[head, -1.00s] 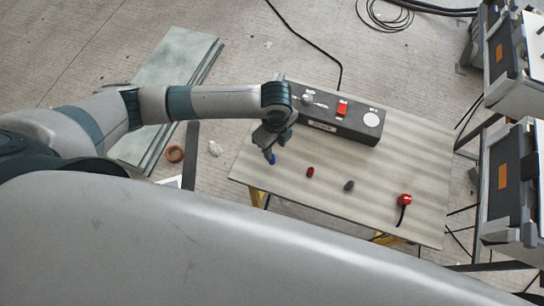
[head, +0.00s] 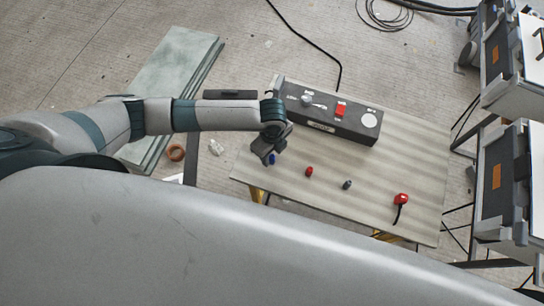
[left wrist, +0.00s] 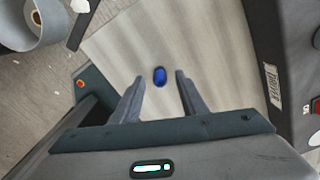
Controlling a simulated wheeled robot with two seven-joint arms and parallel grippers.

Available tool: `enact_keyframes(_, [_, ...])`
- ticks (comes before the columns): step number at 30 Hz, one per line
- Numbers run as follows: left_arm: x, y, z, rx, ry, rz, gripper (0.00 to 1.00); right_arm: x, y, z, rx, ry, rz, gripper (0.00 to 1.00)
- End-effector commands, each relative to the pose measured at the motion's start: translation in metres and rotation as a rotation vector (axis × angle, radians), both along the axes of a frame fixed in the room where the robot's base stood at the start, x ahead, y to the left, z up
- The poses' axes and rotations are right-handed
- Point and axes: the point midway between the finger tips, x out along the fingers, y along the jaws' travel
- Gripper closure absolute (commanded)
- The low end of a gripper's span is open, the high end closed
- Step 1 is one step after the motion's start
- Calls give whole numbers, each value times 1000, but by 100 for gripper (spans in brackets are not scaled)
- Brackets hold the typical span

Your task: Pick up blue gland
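The blue gland (left wrist: 160,76) is a small blue piece lying on the table, seen in the left wrist view just beyond and between my left fingertips. In the head view the blue gland (head: 271,159) shows partly, beside my left gripper (head: 268,153). In the left wrist view my left gripper (left wrist: 157,78) is open and empty, with its two fingers apart on either side of the gland's line. I cannot tell its height above the table. My right gripper is not in view.
On the table (head: 250,170) are a red piece (head: 309,172), a grey piece (head: 347,185) and a red plug with a black cable (head: 401,199). A dark control box (head: 330,118) with a red switch stands behind the left gripper.

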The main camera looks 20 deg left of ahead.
Motion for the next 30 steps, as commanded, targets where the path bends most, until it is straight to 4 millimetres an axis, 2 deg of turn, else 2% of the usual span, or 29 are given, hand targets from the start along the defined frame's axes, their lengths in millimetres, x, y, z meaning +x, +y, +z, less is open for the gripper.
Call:
enact_keyframes(11, [0, 0, 0, 0, 0, 1, 61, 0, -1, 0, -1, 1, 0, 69])
enact_keyframes(15, [0, 0, 0, 0, 0, 1, 94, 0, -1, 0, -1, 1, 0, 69])
enact_keyframes(16, [0, 0, 0, 0, 0, 1, 100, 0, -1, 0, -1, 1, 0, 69])
enact_keyframes(30, [1, 0, 4, -1, 0, 1, 100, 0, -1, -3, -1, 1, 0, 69])
